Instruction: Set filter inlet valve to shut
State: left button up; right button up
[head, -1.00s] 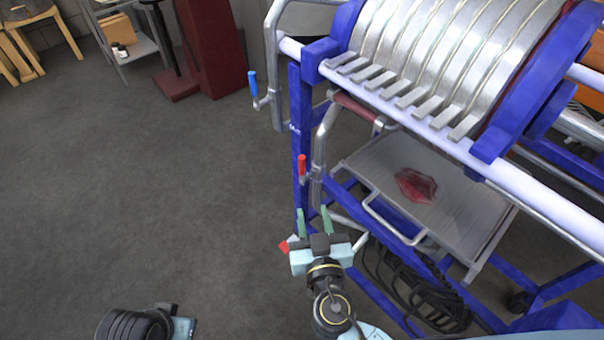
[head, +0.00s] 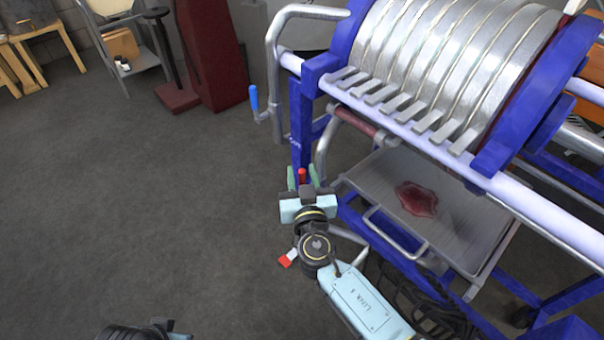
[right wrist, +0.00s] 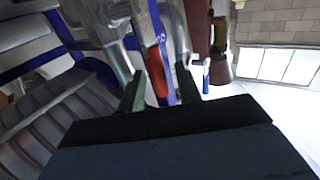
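A red valve handle (head: 302,174) stands on the pipework at the press frame's near left corner. I see no label telling which is the filter inlet valve. My right gripper (head: 301,171) is open, with its two green fingers on either side of the red handle. In the right wrist view the red handle (right wrist: 157,72) shows between the fingers; I cannot tell if they touch it. The blue handle (right wrist: 206,72) is beyond, to the right. My left gripper is out of view; only part of that arm shows at the bottom.
The blue-framed press (head: 400,115) with silver plates fills the right side. Below it is a grey tray (head: 375,180) with a red stain. Dark hose lies under it. A small red and white piece (head: 288,258) shows beside my right arm. Open floor lies to the left.

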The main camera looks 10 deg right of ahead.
jog(key=shift+w, duration=0.2)
jog(key=shift+c, duration=0.2)
grip_shut()
